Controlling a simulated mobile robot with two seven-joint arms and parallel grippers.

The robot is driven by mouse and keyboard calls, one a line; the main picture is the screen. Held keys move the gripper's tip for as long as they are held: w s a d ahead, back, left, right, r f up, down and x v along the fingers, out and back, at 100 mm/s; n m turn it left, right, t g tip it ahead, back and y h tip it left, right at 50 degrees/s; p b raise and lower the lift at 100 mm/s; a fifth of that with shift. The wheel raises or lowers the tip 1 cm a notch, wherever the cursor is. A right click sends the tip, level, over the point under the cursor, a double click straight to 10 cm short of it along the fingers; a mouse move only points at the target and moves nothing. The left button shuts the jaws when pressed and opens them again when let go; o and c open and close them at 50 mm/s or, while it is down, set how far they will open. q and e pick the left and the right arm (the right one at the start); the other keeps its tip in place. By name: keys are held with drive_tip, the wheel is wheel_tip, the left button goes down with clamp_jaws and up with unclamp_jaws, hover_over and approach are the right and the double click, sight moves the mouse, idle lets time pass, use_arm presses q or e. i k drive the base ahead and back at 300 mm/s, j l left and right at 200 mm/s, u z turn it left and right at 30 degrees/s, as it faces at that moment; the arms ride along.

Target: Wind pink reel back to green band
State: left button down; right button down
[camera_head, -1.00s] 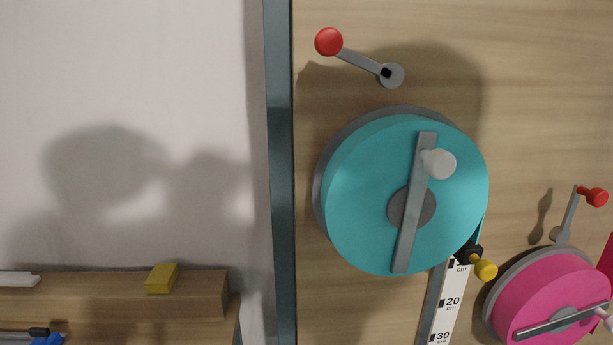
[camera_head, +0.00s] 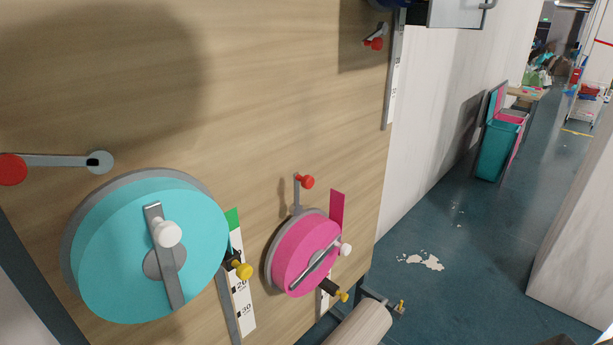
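The pink reel (camera_head: 303,255) is mounted on a wooden board, right of a larger teal reel. It has a grey crank bar with a white knob (camera_head: 346,249). A pink strip (camera_head: 337,209) stands at its upper right. A red-knobbed lever (camera_head: 306,182) sits above it. Below it a black piece with a yellow knob (camera_head: 342,296) is in front of a partly hidden white scale. A green band (camera_head: 233,219) shows at the top of the scale beside the teal reel; any green band on the pink reel's scale is hidden or not visible. Neither gripper is in view.
The teal reel (camera_head: 150,250) has its own crank and red lever (camera_head: 12,169). A wooden roller-like cylinder (camera_head: 362,325) is below the pink reel. Open blue floor (camera_head: 450,230) lies right of the board, with teal bins (camera_head: 497,148) farther back.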

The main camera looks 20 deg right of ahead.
sight(301, 255)
drive_tip(key=z, duration=1)
drive_tip(key=j+z, duration=0.25)
drive_tip(key=j, duration=0.3)
drive_tip(key=i, duration=0.05)
